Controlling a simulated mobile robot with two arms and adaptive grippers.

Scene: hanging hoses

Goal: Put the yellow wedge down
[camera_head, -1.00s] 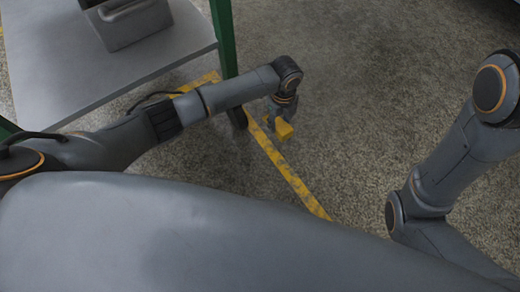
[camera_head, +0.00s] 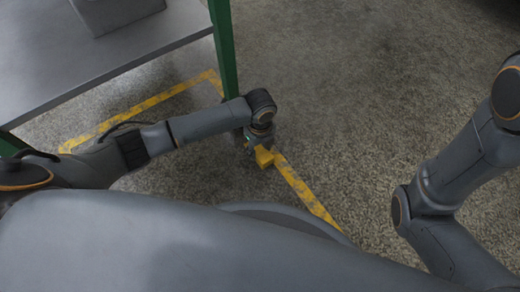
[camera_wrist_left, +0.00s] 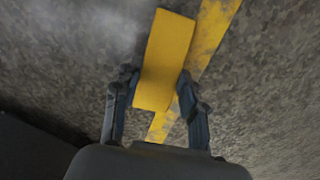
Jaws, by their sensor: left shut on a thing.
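The yellow wedge (camera_head: 264,157) is in my left gripper (camera_head: 258,148), low over the speckled floor beside the yellow floor line. In the left wrist view the wedge (camera_wrist_left: 166,60) stands between the two dark fingers of my left gripper (camera_wrist_left: 158,98), which are shut on it. Its far end sticks out beyond the fingertips. I cannot tell whether its underside touches the floor. My right arm shows at the right of the head view, but its gripper is out of the picture.
A grey table (camera_head: 110,52) with green legs (camera_head: 223,50) stands at the upper left, with a grey box (camera_head: 117,12) on it. A worn yellow line (camera_head: 305,195) runs along the floor and also shows in the left wrist view (camera_wrist_left: 212,35). Floor to the right is open.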

